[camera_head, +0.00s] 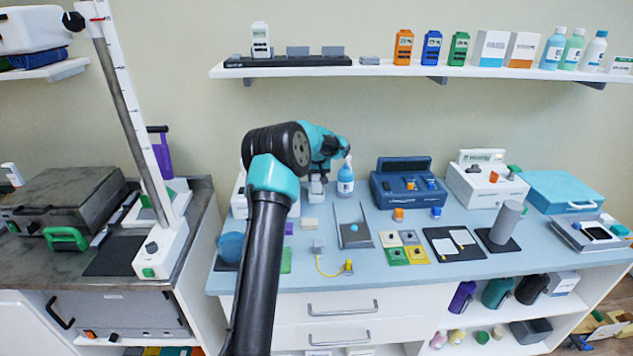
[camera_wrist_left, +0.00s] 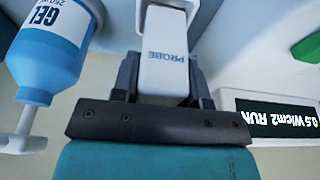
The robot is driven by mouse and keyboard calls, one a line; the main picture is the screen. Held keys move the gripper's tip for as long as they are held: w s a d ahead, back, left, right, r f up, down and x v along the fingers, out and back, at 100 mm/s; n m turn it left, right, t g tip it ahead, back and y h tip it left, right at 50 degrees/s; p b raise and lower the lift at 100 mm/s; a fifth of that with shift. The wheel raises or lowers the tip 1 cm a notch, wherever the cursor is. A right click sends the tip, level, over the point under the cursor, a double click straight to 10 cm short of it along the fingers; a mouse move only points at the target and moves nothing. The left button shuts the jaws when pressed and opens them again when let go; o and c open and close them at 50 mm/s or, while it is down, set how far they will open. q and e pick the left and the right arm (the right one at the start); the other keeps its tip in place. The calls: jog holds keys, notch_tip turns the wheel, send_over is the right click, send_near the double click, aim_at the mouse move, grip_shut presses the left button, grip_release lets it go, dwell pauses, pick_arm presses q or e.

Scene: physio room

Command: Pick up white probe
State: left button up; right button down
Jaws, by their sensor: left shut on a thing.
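The white probe (camera_wrist_left: 168,65), marked "PROBE", is between the fingers of my left gripper (camera_wrist_left: 165,85) in the left wrist view. The fingers are shut on it. In the head view, my left gripper (camera_head: 316,178) is at the back of the blue counter, just left of the gel bottle. The small white piece at its tip (camera_head: 316,192) appears to be the probe, partly hidden by the arm. My right gripper is not in view.
A blue gel bottle (camera_head: 345,181) stands close beside the gripper, and it also shows in the left wrist view (camera_wrist_left: 48,50). A white device with a display (camera_wrist_left: 275,119) is on the other side. A wall shelf (camera_head: 380,69) hangs above the counter.

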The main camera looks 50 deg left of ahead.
pick_arm(q)
jog(key=shift+r, duration=0.55)
jog(key=shift+s+d+r, duration=0.1)
jog(key=shift+r, duration=0.05)
jog(key=s+d+r, duration=0.1)
jog(key=s+d, duration=0.9)
jog(key=d, duration=0.2)
jog(key=shift+s+r, duration=0.15)
jog(key=shift+r, duration=0.05)
